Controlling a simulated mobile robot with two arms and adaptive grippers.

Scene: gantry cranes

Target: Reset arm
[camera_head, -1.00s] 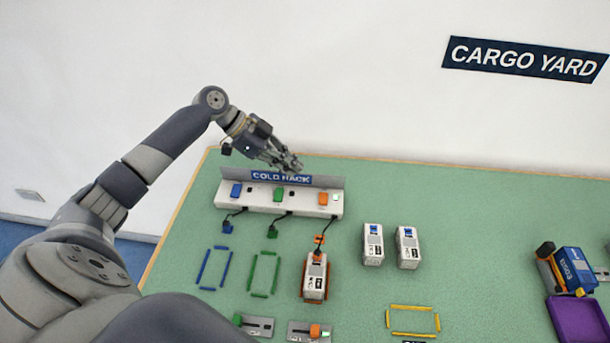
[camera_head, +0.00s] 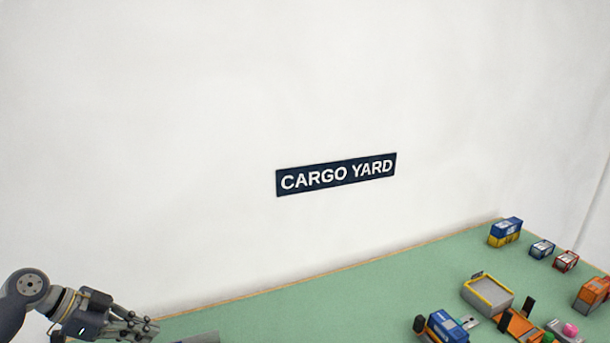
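My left gripper (camera_head: 150,328) is low in the bottom left corner of the head view, at the end of my grey arm. It is above the far left edge of the green table (camera_head: 375,287). I see nothing held in it, but its fingers are small and side-on, so their gap is unclear. My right gripper is not in view.
The grey top of a rack (camera_head: 203,338) just shows at the bottom edge. A blue container (camera_head: 447,327), a grey tray with yellow edging (camera_head: 489,292) and stacked blue and yellow containers (camera_head: 505,231) stand at right. The table's middle back is clear.

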